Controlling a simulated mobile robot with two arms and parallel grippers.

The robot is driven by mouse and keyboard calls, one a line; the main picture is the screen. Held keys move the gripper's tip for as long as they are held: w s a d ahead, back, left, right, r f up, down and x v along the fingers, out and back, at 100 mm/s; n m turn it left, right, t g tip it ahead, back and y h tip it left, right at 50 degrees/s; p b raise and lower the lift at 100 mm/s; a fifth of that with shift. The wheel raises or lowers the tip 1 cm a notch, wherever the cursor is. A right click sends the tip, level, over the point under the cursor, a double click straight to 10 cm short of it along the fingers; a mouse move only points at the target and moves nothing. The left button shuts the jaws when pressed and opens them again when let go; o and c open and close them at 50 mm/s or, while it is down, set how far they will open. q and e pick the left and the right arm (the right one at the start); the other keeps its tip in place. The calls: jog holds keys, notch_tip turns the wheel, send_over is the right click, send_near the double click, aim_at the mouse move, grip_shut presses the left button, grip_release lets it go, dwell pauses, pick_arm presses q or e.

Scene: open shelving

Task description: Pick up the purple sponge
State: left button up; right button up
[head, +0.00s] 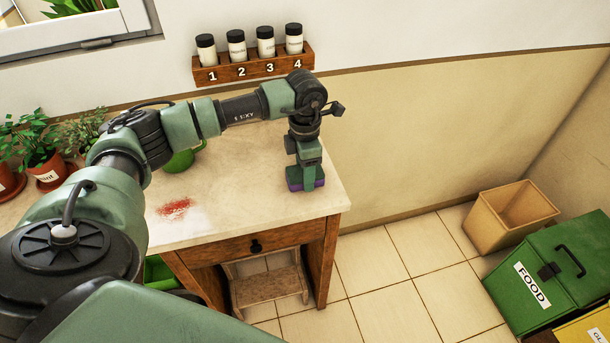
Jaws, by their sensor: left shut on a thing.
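The purple sponge (311,185) is at the right end of the pale countertop (240,200), near its right edge. Only a strip of its purple side shows below my left gripper (306,180). The gripper points straight down and is shut on the sponge, with its green fingers hiding most of it. I cannot tell whether the sponge touches the counter or is slightly raised. My right gripper is not in view.
A red stain (174,208) marks the counter. A green mug (180,159) stands behind my arm, with potted plants (38,150) at left. A wall rack (252,70) holds several jars. Bins, including a green FOOD bin (540,275), stand on the floor at right.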

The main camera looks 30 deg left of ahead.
pick_arm(q)
jog(key=shift+r, duration=0.15)
notch_tip(320, 180, up, 20)
jog(key=b, duration=0.2)
dwell(0.3)
jog(key=o, duration=0.6)
jog(key=shift+c, duration=0.2)
jog(key=c, duration=0.5)
jog(key=shift+o, duration=0.2)
jog(key=shift+f, duration=0.25)
